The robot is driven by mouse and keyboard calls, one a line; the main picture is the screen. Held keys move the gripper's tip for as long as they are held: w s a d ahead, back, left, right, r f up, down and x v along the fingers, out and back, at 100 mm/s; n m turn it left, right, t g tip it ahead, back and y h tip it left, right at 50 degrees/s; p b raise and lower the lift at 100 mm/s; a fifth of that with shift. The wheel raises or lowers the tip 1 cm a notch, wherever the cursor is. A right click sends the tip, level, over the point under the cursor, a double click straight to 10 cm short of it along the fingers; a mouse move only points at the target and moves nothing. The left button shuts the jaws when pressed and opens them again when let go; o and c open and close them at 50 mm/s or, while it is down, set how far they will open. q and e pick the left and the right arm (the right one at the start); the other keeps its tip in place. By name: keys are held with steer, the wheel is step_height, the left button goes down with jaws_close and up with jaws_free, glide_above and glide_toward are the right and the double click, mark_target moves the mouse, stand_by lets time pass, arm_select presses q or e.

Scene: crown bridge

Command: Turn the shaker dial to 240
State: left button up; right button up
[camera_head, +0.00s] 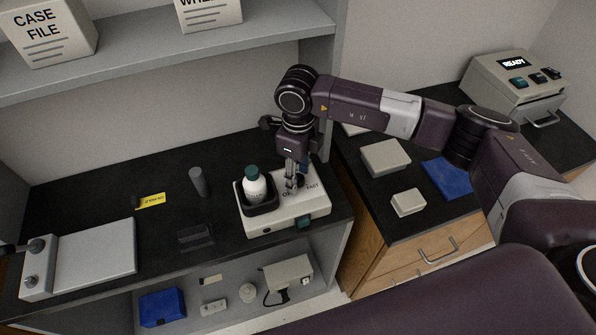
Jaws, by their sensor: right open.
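The shaker (314,209) is a pale box on the black bench top, with printing on its top face that ends in "FAST". A white bottle with a dark green cap (254,184) stands in the black holder on the shaker's left side. My right gripper (291,183) points down over the shaker's top, right of the bottle, with its fingers open around or just above the dial area. The dial is mostly hidden by the fingers, so its setting and any contact cannot be told. My left gripper is not in view.
A grey cylinder (198,181), a yellow label (151,200) and a flat grey panel device (95,253) are on the bench to the left. Shelf boxes (48,32) are above. The right counter holds pale boxes (385,158) and a READY machine (515,82).

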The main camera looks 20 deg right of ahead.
steer(key=shift+c, duration=0.9)
jaws_close()
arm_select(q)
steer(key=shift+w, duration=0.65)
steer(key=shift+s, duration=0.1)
